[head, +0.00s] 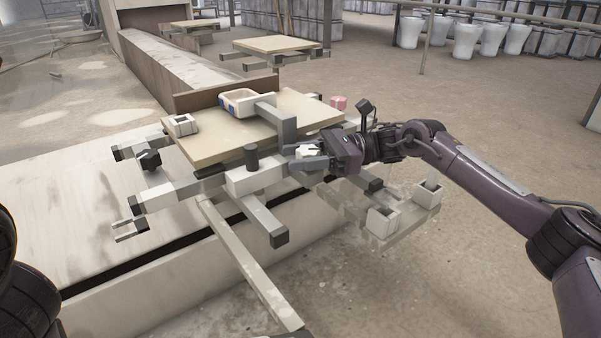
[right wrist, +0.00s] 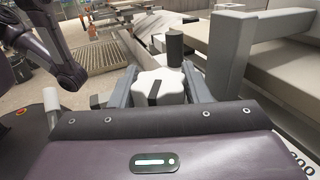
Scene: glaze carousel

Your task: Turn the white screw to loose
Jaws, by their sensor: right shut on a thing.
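The white screw (right wrist: 160,88) is a lobed white knob with a dark bar mark on its face. In the right wrist view it sits between the two fingers of my right gripper (right wrist: 158,92). In the head view my right gripper (head: 310,158) reaches in from the right and is shut on the white screw (head: 307,151), at the side of the carousel frame. The fingers hide part of the screw there. My left gripper is not in view; only dark parts of my left arm show at the lower left.
A beige board (head: 205,142) lies on the carousel frame, with a white basin (head: 246,101) on it. A grey upright bracket (head: 286,125) and a dark cylinder (head: 251,157) stand close to the screw. A low shelf with square cups (head: 382,222) is below my right arm.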

